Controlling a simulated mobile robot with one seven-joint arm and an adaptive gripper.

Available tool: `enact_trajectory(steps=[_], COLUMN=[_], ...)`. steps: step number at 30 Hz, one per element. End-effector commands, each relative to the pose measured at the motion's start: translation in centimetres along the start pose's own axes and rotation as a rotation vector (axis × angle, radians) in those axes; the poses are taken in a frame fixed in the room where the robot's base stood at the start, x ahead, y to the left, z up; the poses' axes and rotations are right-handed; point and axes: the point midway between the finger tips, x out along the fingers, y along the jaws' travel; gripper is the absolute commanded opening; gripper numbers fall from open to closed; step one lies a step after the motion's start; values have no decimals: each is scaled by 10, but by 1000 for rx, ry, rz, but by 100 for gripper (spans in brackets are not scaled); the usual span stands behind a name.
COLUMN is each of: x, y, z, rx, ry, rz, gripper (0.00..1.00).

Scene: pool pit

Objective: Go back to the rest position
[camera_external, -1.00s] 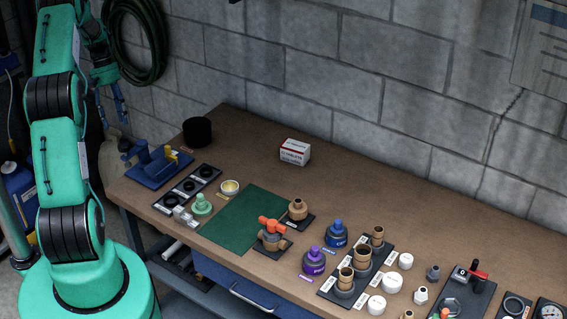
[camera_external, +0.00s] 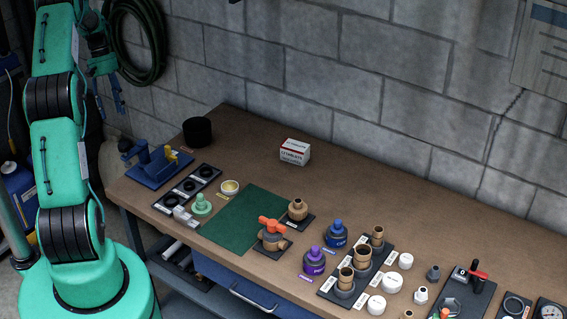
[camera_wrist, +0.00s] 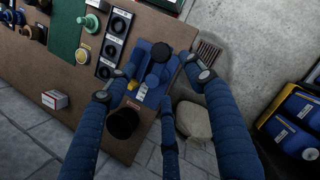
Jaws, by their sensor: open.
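My gripper (camera_external: 116,92) hangs at the upper left in the external view, left of the workbench (camera_external: 440,208) and above its left end. In the wrist view its blue fingers (camera_wrist: 160,100) are spread open with nothing between them. Beyond the fingers the blue vise (camera_wrist: 158,72) shows on the bench end, and a black cylinder (camera_wrist: 123,122) stands beside it. In the external view the same vise (camera_external: 155,165) sits at the bench's left end.
A green mat (camera_external: 245,220) bears an orange-handled valve (camera_external: 271,233) at its edge. A red-white box (camera_external: 295,152), purple (camera_external: 314,260) and blue (camera_external: 337,233) jars and several fittings stand on the bench. A hose (camera_external: 140,40) hangs on the wall. The rear bench is mostly clear.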

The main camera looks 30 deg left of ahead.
Motion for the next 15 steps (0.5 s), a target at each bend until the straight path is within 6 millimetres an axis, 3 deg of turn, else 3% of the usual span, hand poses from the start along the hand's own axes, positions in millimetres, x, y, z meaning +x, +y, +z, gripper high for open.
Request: enact_trajectory(steps=[8,15], x=[-14,-39], y=[16,47], z=[22,76], rx=[41,133], ry=[33,102], rz=[-5,-17], gripper=[54,54])
